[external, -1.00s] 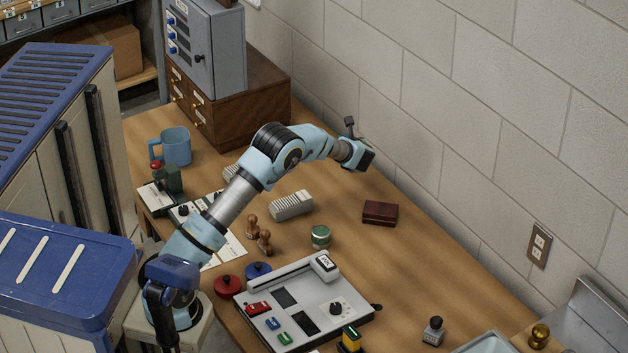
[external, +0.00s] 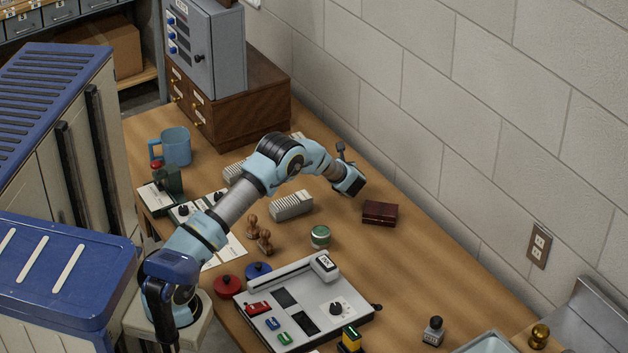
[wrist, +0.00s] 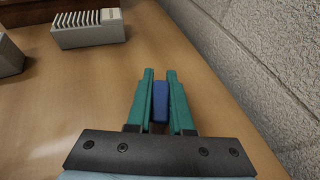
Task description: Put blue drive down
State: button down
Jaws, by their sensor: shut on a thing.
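The blue drive (wrist: 160,102) is a small blue block, seen in the wrist view between the two green fingers of my gripper (wrist: 160,88). The fingers are shut on it from both sides. In the external view my gripper (external: 350,188) is low near the wall side of the wooden table, just left of a dark red box, and the drive is hidden there. In the wrist view bare table lies around the fingertips; I cannot tell whether the drive touches it.
The dark red box (external: 380,213) lies close to my gripper. A grey slotted rack (external: 291,205) stands to the left and a green round tin (external: 320,237) nearer. A grey device panel (external: 300,300) is at the front. The wall (wrist: 265,60) runs along the right.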

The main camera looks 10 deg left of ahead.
jog(key=shift+r, duration=0.1)
jog(key=c, duration=0.8)
grip_release()
jog(key=shift+f, duration=0.2)
jog(key=shift+r, duration=0.25)
jog(key=b+v, duration=0.1)
jog(key=v, duration=1.1)
jog(key=shift+b, duration=0.4)
